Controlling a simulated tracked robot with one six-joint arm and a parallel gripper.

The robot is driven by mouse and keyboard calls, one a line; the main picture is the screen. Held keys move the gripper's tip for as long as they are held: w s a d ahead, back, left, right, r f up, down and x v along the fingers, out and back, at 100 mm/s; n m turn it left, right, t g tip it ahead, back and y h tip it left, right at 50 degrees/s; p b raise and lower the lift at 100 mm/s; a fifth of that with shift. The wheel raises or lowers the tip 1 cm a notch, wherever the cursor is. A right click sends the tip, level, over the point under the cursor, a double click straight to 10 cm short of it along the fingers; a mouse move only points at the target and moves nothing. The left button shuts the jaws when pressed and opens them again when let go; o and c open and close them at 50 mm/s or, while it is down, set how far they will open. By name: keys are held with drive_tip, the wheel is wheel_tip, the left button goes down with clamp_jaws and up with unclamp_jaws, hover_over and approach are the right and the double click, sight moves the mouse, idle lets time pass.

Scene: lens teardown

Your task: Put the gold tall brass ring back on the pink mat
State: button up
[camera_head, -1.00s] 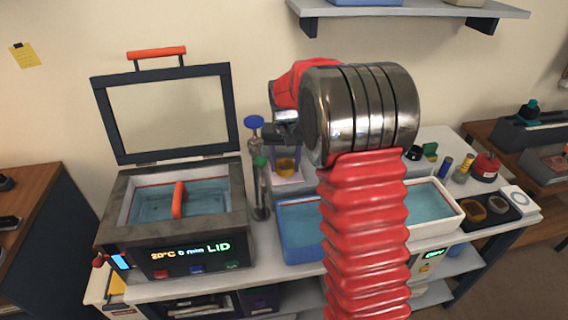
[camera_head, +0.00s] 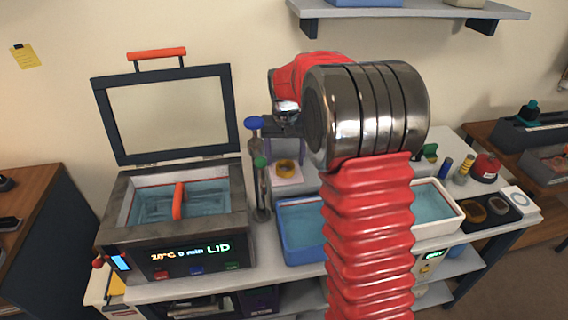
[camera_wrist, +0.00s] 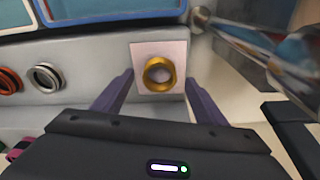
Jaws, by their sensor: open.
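The gold brass ring (camera_wrist: 159,74) lies on the pink mat (camera_wrist: 142,52) in the wrist view. In the head view the ring (camera_head: 286,168) also rests on the mat (camera_head: 281,184), behind the blue tub. My gripper (camera_wrist: 157,88) is open and empty in the wrist view, with one purple finger on each side of the ring and mat. In the head view my gripper (camera_head: 284,155) is above and around the ring, partly hidden by my wrist. I cannot tell the exact gap between the fingers and the ring.
An ultrasonic bath (camera_head: 178,240) with its lid up stands left. A blue tub (camera_head: 300,258) and a white tub (camera_head: 455,222) stand in front. Blue- and green-topped tools stand upright beside the mat (camera_head: 260,200). Other rings (camera_wrist: 46,77) lie on the bench left in the wrist view.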

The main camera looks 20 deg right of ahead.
sight(285, 176)
wheel_tip(285, 176, up, 9)
drive_tip(key=s, duration=0.1)
drive_tip(key=shift+a, duration=0.2)
idle(0.7)
